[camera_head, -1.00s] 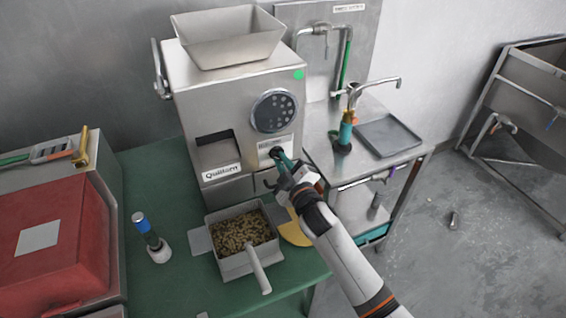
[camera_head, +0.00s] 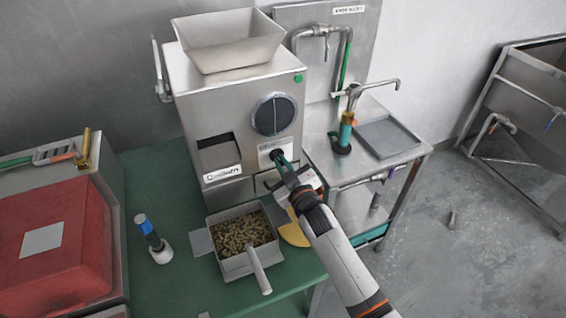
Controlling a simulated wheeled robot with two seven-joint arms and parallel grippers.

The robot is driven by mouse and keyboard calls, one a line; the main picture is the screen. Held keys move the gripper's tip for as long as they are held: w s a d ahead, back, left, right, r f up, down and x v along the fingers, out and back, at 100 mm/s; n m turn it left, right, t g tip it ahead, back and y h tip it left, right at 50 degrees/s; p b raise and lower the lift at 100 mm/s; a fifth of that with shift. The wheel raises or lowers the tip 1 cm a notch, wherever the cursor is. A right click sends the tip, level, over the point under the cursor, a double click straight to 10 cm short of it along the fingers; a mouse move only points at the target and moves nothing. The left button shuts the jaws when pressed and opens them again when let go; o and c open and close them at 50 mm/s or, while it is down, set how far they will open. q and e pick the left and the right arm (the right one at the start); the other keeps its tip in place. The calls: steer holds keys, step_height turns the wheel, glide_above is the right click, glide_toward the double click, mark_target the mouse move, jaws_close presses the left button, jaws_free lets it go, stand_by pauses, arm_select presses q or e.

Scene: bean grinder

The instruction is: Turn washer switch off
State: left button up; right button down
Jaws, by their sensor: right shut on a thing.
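The steel grinder machine (camera_head: 187,110) stands on the green table. A round grey disc with a vertical line (camera_head: 272,115) is on its front. Below the disc, a dark knob-like switch (camera_head: 276,154) sits on a white label. My right gripper (camera_head: 282,163) is at this switch and shut on it, its fingers partly hiding it. A dark green dot (camera_head: 299,79) is at the machine's upper right corner. My left gripper is not in view.
A metal bin of beans (camera_head: 222,217) with a handle sits in front of the machine. A tamper-like tool (camera_head: 152,240) stands to its left. A red-covered box (camera_head: 85,255) is at the far left. A steel sink table (camera_head: 345,170) stands at right.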

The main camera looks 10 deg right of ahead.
steer(key=m+p, duration=0.1)
steer(key=m, duration=0.3)
steer(key=shift+m, duration=0.3)
stand_by(0.3)
steer(key=c, duration=1.5)
jaws_free()
steer(key=s, duration=0.4)
steer(key=s+d+b, duration=0.1)
steer(key=s, duration=0.3)
steer(key=s+d+b, duration=0.1)
steer(key=s, duration=0.3)
steer(key=shift+d, duration=0.15)
